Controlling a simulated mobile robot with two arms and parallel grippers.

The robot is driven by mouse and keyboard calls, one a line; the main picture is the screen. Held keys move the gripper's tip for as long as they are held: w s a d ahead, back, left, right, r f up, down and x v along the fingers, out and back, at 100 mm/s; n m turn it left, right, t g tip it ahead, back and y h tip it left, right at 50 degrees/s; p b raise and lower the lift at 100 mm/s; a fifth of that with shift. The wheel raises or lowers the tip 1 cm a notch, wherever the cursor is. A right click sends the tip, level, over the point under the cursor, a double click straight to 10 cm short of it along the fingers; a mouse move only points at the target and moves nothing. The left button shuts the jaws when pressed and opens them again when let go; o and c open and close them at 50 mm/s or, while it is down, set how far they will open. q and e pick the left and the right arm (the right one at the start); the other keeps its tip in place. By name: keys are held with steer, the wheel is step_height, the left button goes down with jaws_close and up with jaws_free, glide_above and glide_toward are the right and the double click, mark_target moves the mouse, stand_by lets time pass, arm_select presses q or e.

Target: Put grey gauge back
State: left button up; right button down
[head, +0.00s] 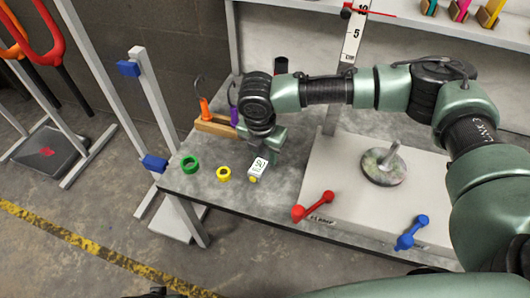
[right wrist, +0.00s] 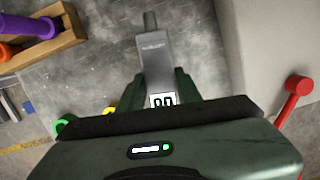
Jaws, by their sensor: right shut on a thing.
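My right gripper (head: 268,152) is low over the left part of the grey bench, pointing down. In the right wrist view it is shut on the grey gauge (right wrist: 156,58). The gauge's grey body sticks out beyond the fingers, and a white label with black digits shows between them. In the head view the white label (head: 258,166) shows just below the fingers, and the gripper hides most of the rest. I cannot tell whether the gauge touches the bench. My left gripper is not in view.
A wooden rack (head: 215,127) with orange- and purple-handled tools stands behind left; it also shows in the wrist view (right wrist: 45,48). A green ring (head: 190,165) and yellow ring (head: 224,174) lie left. The pale box with a red lever (head: 312,206) and blue lever (head: 412,232) stands right.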

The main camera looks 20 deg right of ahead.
steer(key=shift+p, duration=0.6)
step_height(320, 180, down, 3)
steer(key=shift+r+b, duration=0.1)
steer(key=shift+b, duration=0.25)
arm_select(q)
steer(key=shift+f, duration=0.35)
arm_select(e)
steer(key=shift+f, duration=1.25)
steer(key=c, duration=0.9)
jaws_free()
steer(key=shift+r, duration=0.1)
